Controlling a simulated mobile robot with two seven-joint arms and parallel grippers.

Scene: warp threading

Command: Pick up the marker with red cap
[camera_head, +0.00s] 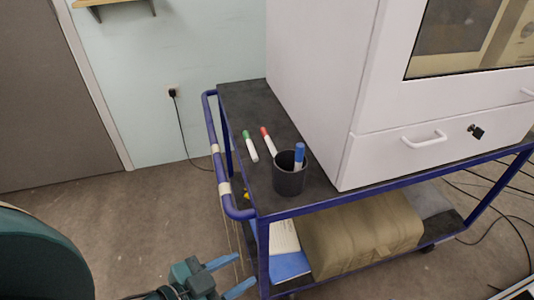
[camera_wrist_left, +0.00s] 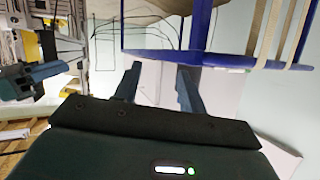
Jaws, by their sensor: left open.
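The marker with the red cap (camera_head: 268,141) lies on the dark top of the blue cart, cap end toward the wall. A green-capped marker (camera_head: 250,146) lies to its left. A dark cup (camera_head: 289,180) stands just in front of the red-capped marker, with a blue-capped marker (camera_head: 299,156) upright in it. My left gripper (camera_head: 244,269) is open and empty, low in front of the cart and well below the markers. Its spread fingers show in the left wrist view (camera_wrist_left: 159,70). A blue-grey part at that view's left edge may be my right gripper; its jaws are unclear.
A white cabinet (camera_head: 312,90) fills the cart top to the right of the markers. The blue cart handle (camera_head: 228,203) runs along the left side. A tan bundle (camera_head: 365,236) lies on the lower shelf. Open floor lies left of the cart.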

